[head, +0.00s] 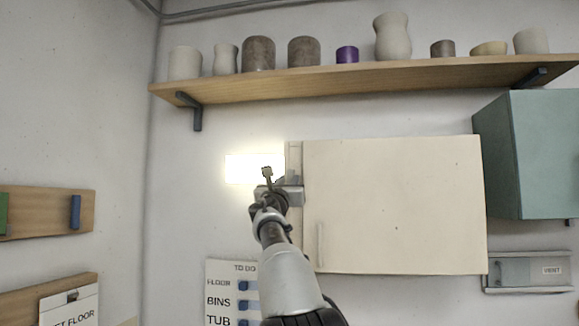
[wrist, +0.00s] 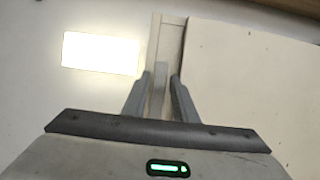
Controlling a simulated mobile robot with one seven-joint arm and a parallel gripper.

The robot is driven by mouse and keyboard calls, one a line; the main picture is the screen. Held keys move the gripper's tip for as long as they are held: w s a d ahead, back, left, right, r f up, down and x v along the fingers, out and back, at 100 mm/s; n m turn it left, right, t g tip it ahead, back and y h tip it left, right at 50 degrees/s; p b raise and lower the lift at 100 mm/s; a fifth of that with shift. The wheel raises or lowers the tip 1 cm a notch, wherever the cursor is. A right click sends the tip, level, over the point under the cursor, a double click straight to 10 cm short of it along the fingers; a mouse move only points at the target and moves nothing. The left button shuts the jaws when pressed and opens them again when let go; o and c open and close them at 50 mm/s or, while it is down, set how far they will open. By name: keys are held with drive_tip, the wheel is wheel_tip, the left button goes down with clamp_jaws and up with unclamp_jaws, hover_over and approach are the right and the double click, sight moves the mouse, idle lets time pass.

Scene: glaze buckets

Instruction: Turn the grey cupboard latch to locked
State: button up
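The cream cupboard (head: 395,205) hangs on the wall with its door closed. A narrow pale strip runs along its left edge. My gripper (head: 275,177) is at this left edge and hides most of the latch area in the head view. In the wrist view my gripper (wrist: 161,74) has its two fingers apart. A short grey bar, which looks like the latch (wrist: 160,76), stands upright between the fingertips. Small gaps show on both sides of it, so the fingers do not look closed on it.
A bright white panel (head: 240,169) is on the wall left of the cupboard. A wooden shelf (head: 330,80) with several pots runs above. A teal cupboard (head: 530,155) hangs at the right, over a small grey box (head: 520,272). A TO DO board (head: 225,275) is below left.

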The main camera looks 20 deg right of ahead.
drive_tip(key=shift+p+x, duration=0.6)
drive_tip(key=shift+x, duration=0.25)
clamp_jaws()
drive_tip(key=shift+m+g+h, duration=0.3)
drive_tip(key=shift+m, duration=0.5)
drive_tip(key=shift+s+d+m+g+h, duration=0.1)
drive_tip(key=shift+m+g+h, duration=0.2)
drive_tip(key=shift+m, duration=0.45)
drive_tip(key=shift+s+d+m+g+h, duration=0.1)
drive_tip(key=shift+m+g+h, duration=0.15)
drive_tip(key=shift+m, duration=0.5)
unclamp_jaws()
